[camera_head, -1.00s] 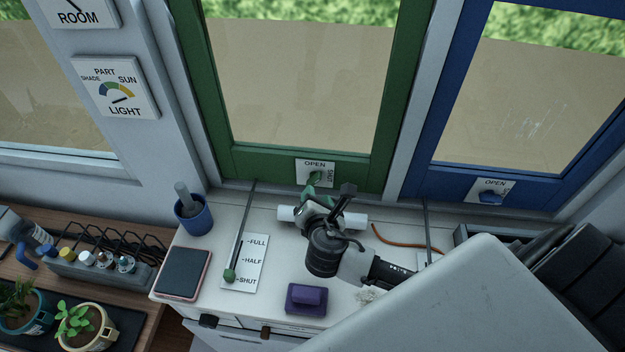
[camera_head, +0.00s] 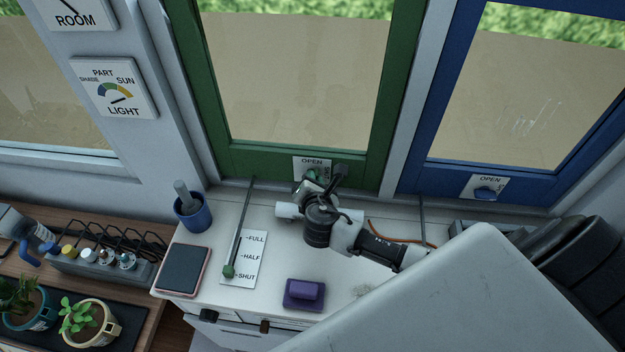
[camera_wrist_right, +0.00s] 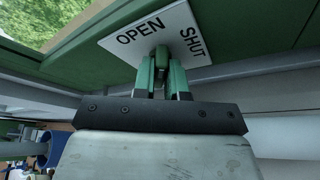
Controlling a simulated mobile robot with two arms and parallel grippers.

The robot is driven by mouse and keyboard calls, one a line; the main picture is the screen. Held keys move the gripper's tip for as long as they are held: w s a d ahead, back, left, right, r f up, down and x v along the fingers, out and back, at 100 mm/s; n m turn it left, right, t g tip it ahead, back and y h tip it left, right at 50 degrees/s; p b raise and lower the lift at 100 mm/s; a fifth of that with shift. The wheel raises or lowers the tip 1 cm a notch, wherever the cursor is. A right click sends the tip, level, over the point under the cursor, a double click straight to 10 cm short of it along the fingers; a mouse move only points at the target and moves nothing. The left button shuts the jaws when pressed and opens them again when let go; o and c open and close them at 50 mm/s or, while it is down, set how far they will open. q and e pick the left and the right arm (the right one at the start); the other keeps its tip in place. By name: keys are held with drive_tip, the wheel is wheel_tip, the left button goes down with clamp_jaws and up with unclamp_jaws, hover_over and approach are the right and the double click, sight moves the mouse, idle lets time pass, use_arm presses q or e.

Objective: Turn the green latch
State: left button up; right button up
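The green latch (camera_wrist_right: 161,58) sits on a white plate (camera_wrist_right: 150,36) marked OPEN and SHUT, low on the green window frame (camera_head: 260,165). In the head view the plate shows, but my right gripper (camera_head: 312,180) covers much of the latch. In the right wrist view my right gripper (camera_wrist_right: 162,72) has its green fingers close together, one on each side of the latch handle, and looks shut on it. Which word the latch points to is hard to tell. My left gripper is not in view.
A blue latch (camera_head: 486,193) sits on the blue frame at right. On the white counter are a blue cup (camera_head: 193,216), a lever with a FULL-HALF-SHUT card (camera_head: 247,258), a tablet (camera_head: 184,271), a purple block (camera_head: 304,294) and a white roll (camera_head: 288,211). Potted plants (camera_head: 88,322) stand at lower left.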

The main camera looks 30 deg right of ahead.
clamp_jaws()
drive_tip(key=shift+f+m+t+b, duration=0.1)
drive_tip(key=shift+m+t+b, duration=0.2)
drive_tip(key=shift+m+b, duration=0.3)
drive_tip(key=o, duration=0.6)
unclamp_jaws()
drive_tip(key=shift+s, duration=0.15)
drive_tip(key=b+v, duration=0.3)
drive_tip(key=v, duration=0.7)
drive_tip(key=shift+s+r, duration=0.2)
drive_tip(key=shift+s, duration=0.1)
